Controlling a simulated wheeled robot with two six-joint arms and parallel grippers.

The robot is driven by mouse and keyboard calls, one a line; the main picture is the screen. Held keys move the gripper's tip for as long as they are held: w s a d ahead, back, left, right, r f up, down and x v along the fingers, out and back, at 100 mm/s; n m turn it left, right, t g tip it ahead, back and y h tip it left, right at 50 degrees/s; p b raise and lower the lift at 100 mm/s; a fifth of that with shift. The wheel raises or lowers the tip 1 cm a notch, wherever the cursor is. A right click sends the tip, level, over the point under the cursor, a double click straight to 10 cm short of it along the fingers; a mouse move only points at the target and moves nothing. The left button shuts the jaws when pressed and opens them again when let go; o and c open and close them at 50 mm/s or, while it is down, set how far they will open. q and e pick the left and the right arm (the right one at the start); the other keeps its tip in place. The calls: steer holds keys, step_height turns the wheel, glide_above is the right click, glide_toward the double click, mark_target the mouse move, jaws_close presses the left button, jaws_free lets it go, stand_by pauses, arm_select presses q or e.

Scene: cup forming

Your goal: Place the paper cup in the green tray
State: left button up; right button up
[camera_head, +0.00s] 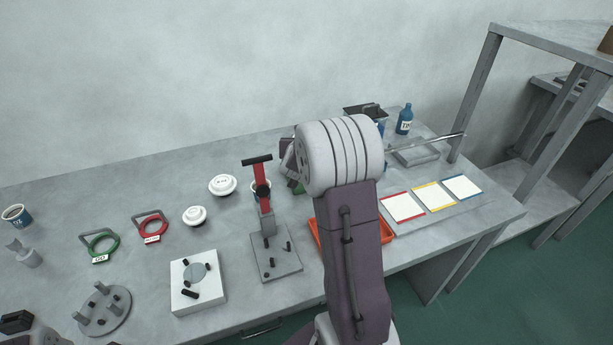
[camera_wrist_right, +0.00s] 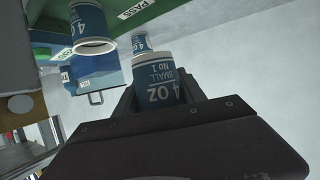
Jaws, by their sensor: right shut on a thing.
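A blue-and-white paper cup marked "4 OZ SMALL NO 1" (camera_wrist_right: 160,75) sits between the fingers of my right gripper (camera_wrist_right: 163,97), which is shut on it. The green tray (camera_wrist_right: 50,14), with a "PASS" label, is at the top left of the right wrist view, beyond the held cup and apart from it in the picture. In the head view only a green bit (camera_head: 299,189) shows beside my right arm, which hides the right gripper and held cup. At the lower left, a dark part of my left gripper (camera_head: 17,321) shows; its jaws are unclear.
Another blue cup (camera_wrist_right: 91,28) is near the green tray, with a further one (camera_wrist_right: 140,43) behind. White lids (camera_head: 222,185) lie left.

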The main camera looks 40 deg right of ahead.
step_height(320, 180, down, 5)
steer(key=shift+f+b, duration=0.1)
steer(key=shift+b, duration=0.4)
step_height(320, 180, down, 4)
steer(key=shift+f+b, duration=0.25)
steer(key=shift+b, duration=0.6)
arm_select(q)
step_height(320, 180, down, 4)
steer(key=shift+r, duration=0.2)
arm_select(e)
steer(key=shift+a+f, duration=0.1)
steer(key=o, duration=1.3)
arm_select(q)
steer(key=shift+f, duration=0.15)
